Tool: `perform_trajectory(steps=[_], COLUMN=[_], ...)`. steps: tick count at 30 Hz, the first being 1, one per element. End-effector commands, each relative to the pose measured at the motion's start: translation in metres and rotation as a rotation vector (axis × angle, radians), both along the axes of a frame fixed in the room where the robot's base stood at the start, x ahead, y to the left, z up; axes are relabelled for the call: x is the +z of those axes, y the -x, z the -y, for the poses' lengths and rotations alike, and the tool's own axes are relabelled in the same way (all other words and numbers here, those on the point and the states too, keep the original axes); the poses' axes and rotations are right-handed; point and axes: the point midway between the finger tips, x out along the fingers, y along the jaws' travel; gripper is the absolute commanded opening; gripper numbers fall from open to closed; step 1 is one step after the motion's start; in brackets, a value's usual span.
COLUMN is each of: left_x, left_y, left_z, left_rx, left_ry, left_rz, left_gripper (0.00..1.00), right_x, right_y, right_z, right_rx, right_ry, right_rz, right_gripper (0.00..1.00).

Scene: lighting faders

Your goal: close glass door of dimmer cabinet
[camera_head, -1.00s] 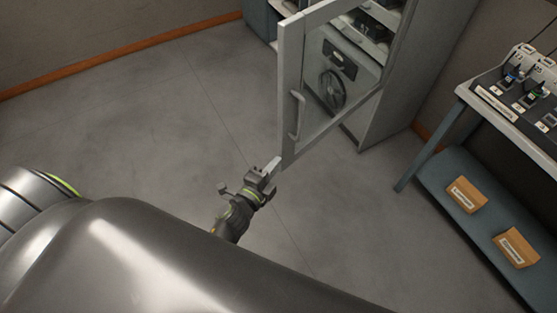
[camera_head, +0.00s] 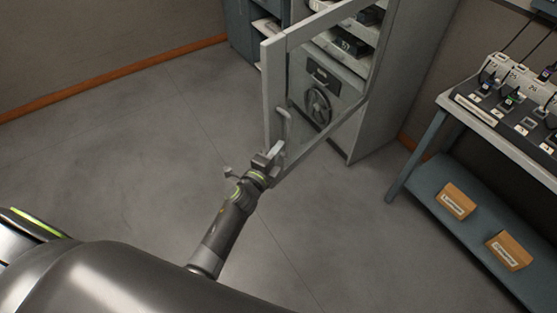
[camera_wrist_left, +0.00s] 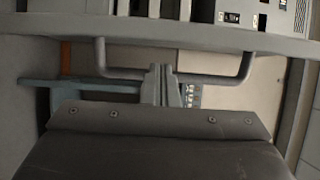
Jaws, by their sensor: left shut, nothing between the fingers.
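The glass door (camera_head: 330,75) of the dimmer cabinet stands open, swung out from the grey cabinet (camera_head: 385,95). It has a pale grey frame, and a bar handle (camera_head: 285,127) sits on its free edge. My left gripper (camera_head: 275,152) is at the lower end of the handle in the head view. In the left wrist view its fingers (camera_wrist_left: 161,82) are shut together with nothing between them, and they overlap the handle bar (camera_wrist_left: 215,79). I cannot tell whether they touch it. My right gripper is not in view.
A desk with faders (camera_head: 520,110) stands at the right, with two small cartons (camera_head: 455,201) on its lower shelf (camera_head: 430,185). A blue-grey shelf unit (camera_head: 240,30) is behind the door. The floor (camera_head: 130,140) left of the door is clear.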

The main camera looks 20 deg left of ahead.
Motion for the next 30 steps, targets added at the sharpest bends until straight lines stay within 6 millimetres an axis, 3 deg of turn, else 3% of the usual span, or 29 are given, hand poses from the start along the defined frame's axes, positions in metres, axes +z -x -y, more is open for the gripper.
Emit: perform_trajectory(steps=[6, 22, 30], left_x=[0.001, 0.000, -0.001], left_y=[-0.007, -0.008, -0.016], left_z=[-0.015, -0.021, -0.055], left_rx=[-0.001, -0.007, -0.047], left_ry=[0.001, -0.001, -0.006], left_rz=[0.002, 0.002, 0.003], left_gripper=[0.00, 0.00, 0.00], right_x=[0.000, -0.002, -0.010], right_y=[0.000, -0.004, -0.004], right_z=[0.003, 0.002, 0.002], right_rx=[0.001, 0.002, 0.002], right_ry=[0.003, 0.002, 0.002], right_rz=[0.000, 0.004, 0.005], right_gripper=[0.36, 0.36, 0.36])
